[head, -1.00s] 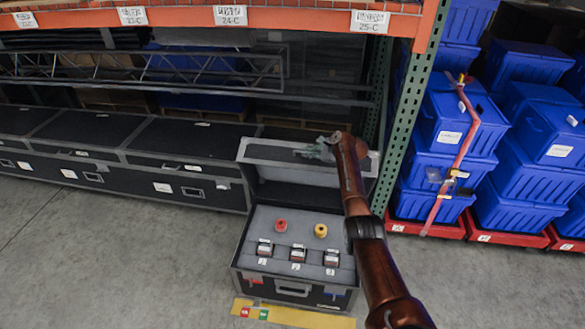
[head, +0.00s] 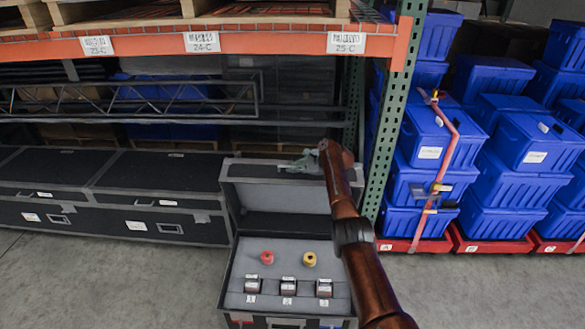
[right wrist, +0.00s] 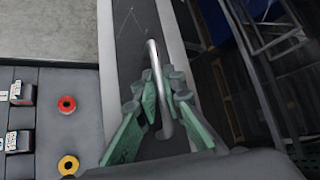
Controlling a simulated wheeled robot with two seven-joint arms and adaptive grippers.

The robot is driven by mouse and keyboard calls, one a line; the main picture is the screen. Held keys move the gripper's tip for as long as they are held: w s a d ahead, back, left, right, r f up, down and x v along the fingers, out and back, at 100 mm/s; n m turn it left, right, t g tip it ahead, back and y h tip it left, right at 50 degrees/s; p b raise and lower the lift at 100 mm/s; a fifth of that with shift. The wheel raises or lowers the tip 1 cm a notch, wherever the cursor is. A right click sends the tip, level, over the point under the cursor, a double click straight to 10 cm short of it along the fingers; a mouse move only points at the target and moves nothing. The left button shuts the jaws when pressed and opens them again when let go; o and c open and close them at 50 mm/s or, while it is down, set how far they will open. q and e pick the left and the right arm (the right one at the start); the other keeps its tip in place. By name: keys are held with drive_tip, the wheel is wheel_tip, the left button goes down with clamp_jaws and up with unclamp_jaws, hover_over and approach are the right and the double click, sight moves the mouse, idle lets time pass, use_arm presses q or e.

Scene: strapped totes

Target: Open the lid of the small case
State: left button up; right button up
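The small case (head: 232,285) stands on the floor with its lid (head: 232,195) raised at the back, and its grey interior shows. My right gripper (head: 303,163) is at the top of the raised lid. In the right wrist view its green fingers (right wrist: 163,88) stand on both sides of a silver bar handle (right wrist: 153,58) on the lid. They look parted, with narrow gaps beside the handle, and I see no firm grip. The lid's hinge is partly hidden behind my right arm. My left gripper is not in view.
Inside the case are a red ring (head: 267,257), a yellow ring (head: 310,259) and small labelled boxes (head: 288,286). Long black cases (head: 150,185) stand at the left. A green rack post (head: 392,130) and stacked blue totes (head: 428,135) are at the right. An orange shelf beam (head: 270,42) crosses above.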

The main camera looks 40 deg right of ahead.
drive_tip(key=o, duration=0.4)
drive_tip(key=shift+f, duration=0.3)
drive_tip(key=shift+o, duration=0.2)
drive_tip(key=shift+a, duration=0.1)
drive_tip(key=shift+r, duration=0.1)
drive_tip(key=v, duration=1.2)
drive_tip(key=shift+r, duration=0.1)
